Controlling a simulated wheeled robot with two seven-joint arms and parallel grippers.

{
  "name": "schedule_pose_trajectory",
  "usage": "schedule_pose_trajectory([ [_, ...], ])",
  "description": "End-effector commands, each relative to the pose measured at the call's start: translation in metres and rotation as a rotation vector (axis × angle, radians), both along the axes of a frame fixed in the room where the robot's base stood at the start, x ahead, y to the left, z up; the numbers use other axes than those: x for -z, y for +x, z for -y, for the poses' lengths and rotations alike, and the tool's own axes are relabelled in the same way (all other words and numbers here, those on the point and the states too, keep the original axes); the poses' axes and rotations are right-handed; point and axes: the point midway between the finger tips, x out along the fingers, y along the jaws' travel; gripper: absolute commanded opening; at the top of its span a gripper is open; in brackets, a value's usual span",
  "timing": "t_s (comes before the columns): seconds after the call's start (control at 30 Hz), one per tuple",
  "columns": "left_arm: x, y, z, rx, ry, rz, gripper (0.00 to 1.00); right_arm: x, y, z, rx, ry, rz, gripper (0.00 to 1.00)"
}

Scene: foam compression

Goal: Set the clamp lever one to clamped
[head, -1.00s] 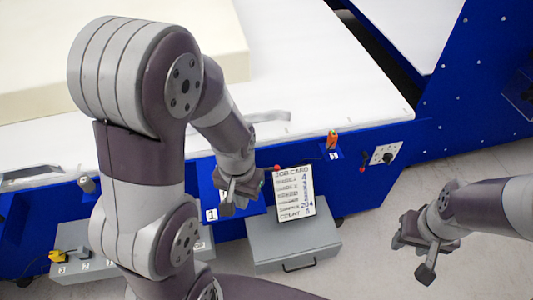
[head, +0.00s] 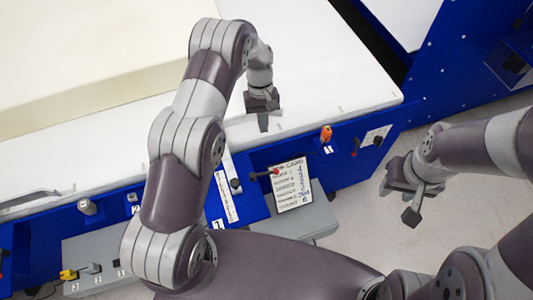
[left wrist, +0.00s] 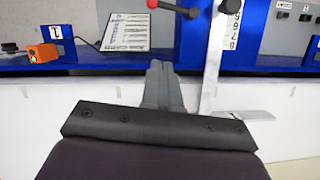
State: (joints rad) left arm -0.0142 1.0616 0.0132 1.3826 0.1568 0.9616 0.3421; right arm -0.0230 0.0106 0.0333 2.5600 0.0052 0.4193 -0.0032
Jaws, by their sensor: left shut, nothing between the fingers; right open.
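The clamp lever (head: 256,175), a dark bar with a red knob, lies roughly sideways on the blue front rail, near a label 1. Its knob points right, toward the job card. In the left wrist view the lever (left wrist: 176,9) is partly cut off by the top edge, beside a pale clamp bar (left wrist: 213,65) with a flat foot at the white bed. My left gripper (head: 263,120) is shut and empty over the bed, behind the rail and apart from the lever. Its fingers show in the left wrist view (left wrist: 162,85). My right gripper (head: 411,195) is open and empty, over the floor at the right.
A job card (head: 292,185) stands right of the lever. An orange device (head: 326,134) and a panel with a black knob (head: 377,142) sit farther right. A large cream foam block (head: 90,60) lies on the white bed (head: 330,80). A grey switch box (head: 95,262) is at front left.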

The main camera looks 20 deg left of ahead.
Motion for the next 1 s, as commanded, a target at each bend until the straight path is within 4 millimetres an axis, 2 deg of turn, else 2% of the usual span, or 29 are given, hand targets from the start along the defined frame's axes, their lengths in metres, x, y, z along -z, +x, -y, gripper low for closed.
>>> schedule_pose_trajectory([
  [0.23,0.037,-0.008,0.003,0.001,0.000,0.000,0.00,0.046,0.000,0.000,0.000,0.000,-0.001,0.43],
  [0.27,0.034,-0.010,0.004,0.001,0.000,-0.002,0.00,0.034,-0.001,0.000,0.000,0.000,-0.002,0.43],
  [0.3,0.041,-0.012,0.005,0.002,0.000,-0.003,0.00,0.030,0.000,0.000,0.000,0.000,-0.001,0.43],
  [0.57,0.092,-0.028,0.013,0.002,0.001,-0.002,0.00,0.013,0.000,0.000,0.000,0.000,0.000,0.43],
  [0.73,0.096,-0.051,0.023,0.003,0.000,-0.002,0.00,-0.004,0.000,0.000,0.000,0.000,0.000,0.43],
  [1.0,0.102,-0.062,0.029,0.001,0.001,0.002,0.00,-0.008,0.000,0.000,0.000,0.000,0.000,0.43],
])
